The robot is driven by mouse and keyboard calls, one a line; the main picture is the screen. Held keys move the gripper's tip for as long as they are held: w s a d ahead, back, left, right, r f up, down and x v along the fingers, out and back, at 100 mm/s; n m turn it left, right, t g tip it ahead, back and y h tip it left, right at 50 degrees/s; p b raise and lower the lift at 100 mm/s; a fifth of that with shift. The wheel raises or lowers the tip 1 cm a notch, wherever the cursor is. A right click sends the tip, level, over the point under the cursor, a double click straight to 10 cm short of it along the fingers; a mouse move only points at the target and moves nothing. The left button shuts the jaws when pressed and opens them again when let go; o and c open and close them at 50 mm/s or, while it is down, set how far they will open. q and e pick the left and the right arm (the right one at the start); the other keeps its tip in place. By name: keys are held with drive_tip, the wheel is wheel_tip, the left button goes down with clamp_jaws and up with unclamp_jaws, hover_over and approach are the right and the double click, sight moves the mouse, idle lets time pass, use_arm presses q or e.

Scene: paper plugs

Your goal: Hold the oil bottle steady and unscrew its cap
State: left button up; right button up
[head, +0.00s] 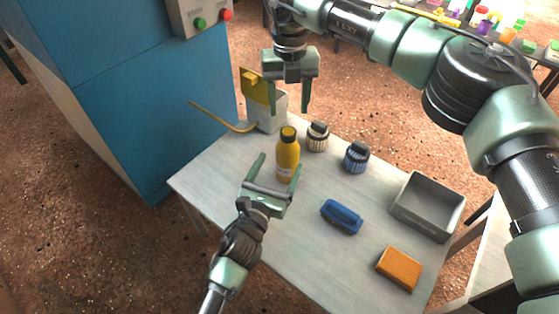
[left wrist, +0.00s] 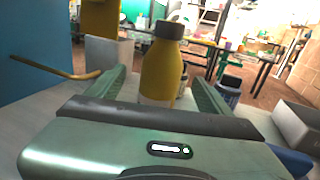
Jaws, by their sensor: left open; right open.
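The oil bottle (head: 288,160) is yellow with a pale label and stands upright on the table. Its dark cap (head: 288,132) sits on top. My left gripper (head: 277,168) is open, low over the table, with its fingers pointing at the bottle. In the left wrist view the bottle (left wrist: 161,72) shows between and beyond the two open fingers, with its cap (left wrist: 169,29) on; I cannot tell whether the fingers touch it. My right gripper (head: 290,98) is open and empty, pointing down above the back of the table, higher than the bottle.
A grey box with a raised yellow lid (head: 255,85) stands behind the bottle, near a bent yellow rod (head: 222,118). Two ribbed jars (head: 318,137) (head: 356,157) are to the right. A blue brush (head: 341,216), orange sponge (head: 399,268) and grey tray (head: 428,206) lie further right.

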sight(288, 148)
use_arm(q)
drive_tip(key=shift+r+x, duration=0.2)
drive_tip(key=shift+x, duration=3.25)
drive_tip(key=shift+d, duration=0.15)
drive_tip(key=shift+s, duration=0.1)
clamp_jaws()
